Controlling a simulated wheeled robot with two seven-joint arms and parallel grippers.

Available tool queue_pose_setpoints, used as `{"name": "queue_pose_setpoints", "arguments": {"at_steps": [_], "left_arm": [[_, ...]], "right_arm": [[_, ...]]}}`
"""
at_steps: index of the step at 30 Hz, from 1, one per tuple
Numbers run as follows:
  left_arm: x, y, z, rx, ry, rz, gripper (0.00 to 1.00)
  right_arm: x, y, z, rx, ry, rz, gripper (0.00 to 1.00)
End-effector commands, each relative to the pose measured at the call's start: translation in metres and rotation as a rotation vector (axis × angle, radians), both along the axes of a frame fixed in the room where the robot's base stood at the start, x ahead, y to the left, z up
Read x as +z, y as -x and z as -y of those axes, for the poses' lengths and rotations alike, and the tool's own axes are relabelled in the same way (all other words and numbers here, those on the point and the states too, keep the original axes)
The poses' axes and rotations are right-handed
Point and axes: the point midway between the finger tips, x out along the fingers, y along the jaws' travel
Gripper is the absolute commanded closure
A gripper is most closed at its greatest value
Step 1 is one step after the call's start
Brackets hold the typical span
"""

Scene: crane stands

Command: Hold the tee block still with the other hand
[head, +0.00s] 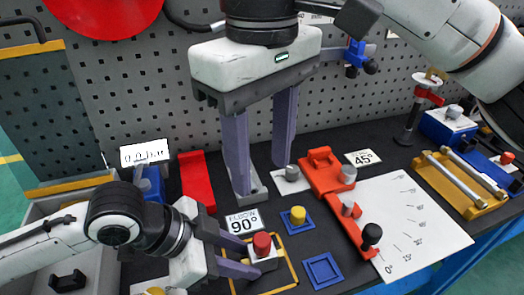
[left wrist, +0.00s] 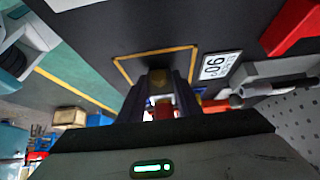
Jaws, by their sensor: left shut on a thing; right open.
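My left gripper (head: 254,259) is low over the table, shut on a small pale block with a red cap (head: 262,244), which I take for the tee block. The block sits inside a yellow square outline, just below the 90° label (head: 241,222). In the left wrist view the fingers (left wrist: 158,88) close around it, with a brownish round face and some red showing between them; the rest is hidden. My right gripper (head: 261,180) is open and points down, its fingers wide apart. One fingertip is by a grey metal piece (head: 258,190) behind the label; I cannot tell if they touch.
To the right are a red angle fixture (head: 322,172) and a white angle chart (head: 425,222). A grey pegboard (head: 140,80) closes off the back.

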Motion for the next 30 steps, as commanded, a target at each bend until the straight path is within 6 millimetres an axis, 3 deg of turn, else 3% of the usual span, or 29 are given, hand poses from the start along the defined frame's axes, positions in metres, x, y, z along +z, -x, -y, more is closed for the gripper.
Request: {"name": "queue_pose_setpoints", "arguments": {"at_steps": [10,11,14,24,30], "left_arm": [[0.001,0.000,0.000,-0.001,0.002,0.001,0.99],[0.001,0.000,0.000,-0.001,0.002,0.001,0.66],[0.001,0.000,0.000,-0.001,0.001,0.001,0.49],[0.002,0.000,-0.001,0.000,0.001,0.002,0.47],[0.023,0.005,-0.018,0.001,0.000,0.004,0.47]], "right_arm": [[0.006,0.000,0.000,0.000,0.000,0.000,0.54],[0.006,0.000,0.000,0.000,0.000,0.000,0.54],[0.006,0.000,0.000,0.000,0.000,0.000,0.54],[0.006,0.000,0.000,0.000,0.000,0.000,0.54],[0.006,0.000,0.000,0.000,0.000,0.000,0.54]]}}
